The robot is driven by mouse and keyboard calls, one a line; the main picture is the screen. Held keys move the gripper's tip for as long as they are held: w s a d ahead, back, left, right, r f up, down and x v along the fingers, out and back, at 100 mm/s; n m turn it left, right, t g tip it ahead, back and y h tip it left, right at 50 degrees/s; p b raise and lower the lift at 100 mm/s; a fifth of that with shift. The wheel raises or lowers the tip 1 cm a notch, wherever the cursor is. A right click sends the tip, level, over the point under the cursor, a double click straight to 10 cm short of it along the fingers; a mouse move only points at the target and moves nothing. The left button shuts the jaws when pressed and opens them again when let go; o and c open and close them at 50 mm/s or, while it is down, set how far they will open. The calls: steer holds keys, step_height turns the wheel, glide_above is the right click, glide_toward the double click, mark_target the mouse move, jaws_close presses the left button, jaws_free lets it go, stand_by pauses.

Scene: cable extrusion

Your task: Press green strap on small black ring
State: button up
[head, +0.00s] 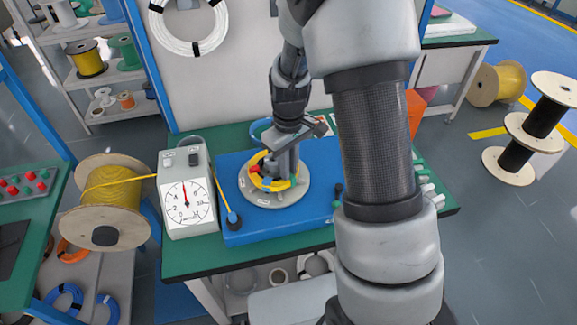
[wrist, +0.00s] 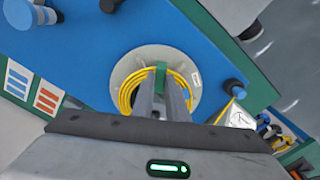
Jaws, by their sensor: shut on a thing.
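A coil of yellow cable (head: 258,183) lies on a round grey plate (head: 292,193) on the blue board. It also shows in the wrist view (wrist: 126,97). My gripper (head: 275,172) points down over the coil. In the wrist view, my gripper's fingers (wrist: 162,88) reach over the coil's middle, with a green strap (wrist: 161,70) between their tips. The fingers are shut on this strap. It is at the coil, but whether it touches the cable is unclear. I cannot make out a small black ring; my fingers hide part of the coil's centre.
A white gauge box (head: 186,200) with a dial stands left of the blue board (head: 285,229). A yellow cable runs from a spool (head: 107,200) to the box. Dark knobs stand on the board's edges. Colored cards (wrist: 47,97) lie at the left in the wrist view.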

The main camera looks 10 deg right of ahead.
steer(key=shift+f+b, duration=0.45)
steer(key=shift+f, duration=0.1)
stand_by(1.3)
steer(key=o, duration=0.9)
steer(key=shift+r, duration=0.1)
steer(key=shift+r+p, duration=2.75)
steer(key=shift+r, duration=1.2)
